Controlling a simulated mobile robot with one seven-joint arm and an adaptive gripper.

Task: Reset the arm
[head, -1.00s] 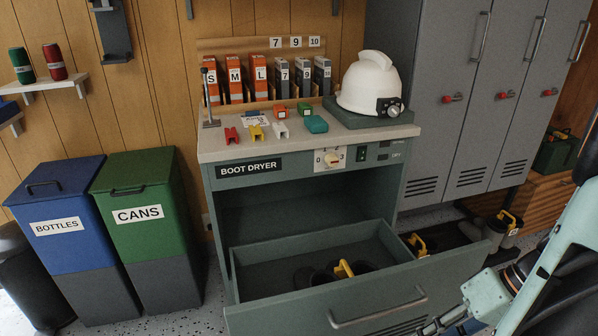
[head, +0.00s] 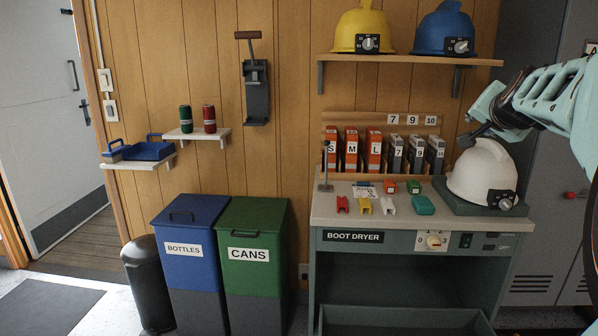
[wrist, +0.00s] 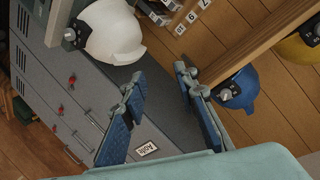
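My arm reaches in from the right side of the head view, and my gripper (head: 476,136) is above the boot dryer's counter, close to the white helmet (head: 482,168). From this view I cannot tell the exact gap between them. In the wrist view my gripper (wrist: 160,82) is open, its two blue-padded fingers wide apart with nothing between them. The white helmet also shows in the wrist view (wrist: 112,35), beyond the left finger. The blue helmet (wrist: 236,88) shows past the right finger.
The boot dryer (head: 353,237) has an open drawer (head: 400,322) at the bottom edge. A wall shelf (head: 410,60) holds a yellow helmet (head: 362,28) and a blue helmet (head: 443,32) near my arm. Grey lockers (head: 548,230) stand at right. Bottles (head: 187,262) and cans (head: 252,265) bins stand left.

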